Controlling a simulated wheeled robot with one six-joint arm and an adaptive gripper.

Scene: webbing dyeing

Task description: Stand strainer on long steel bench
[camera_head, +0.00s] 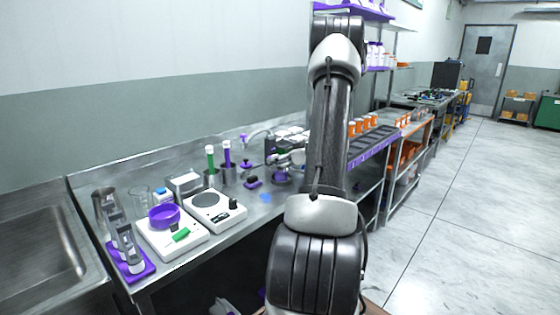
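The long steel bench (192,262) runs along the wall from the lower left toward the back, with its near end beside a sink. I cannot pick out a strainer for certain. A round purple bowl (164,216) sits on a white scale at the near end. My arm rises in the middle of the picture and hides part of the bench. Grey and dark parts beside it, low over the bench, look like my wrist and gripper (281,174). The fingers are too small and covered to read, and I cannot tell whether anything is held.
A white hotplate (213,208), a purple rack of grey tools (128,255), a glass beaker (140,198) and steel cups with green and purple sticks crowd the near bench. Orange-capped bottles (362,122) stand farther back. The floor (460,235) at right is clear.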

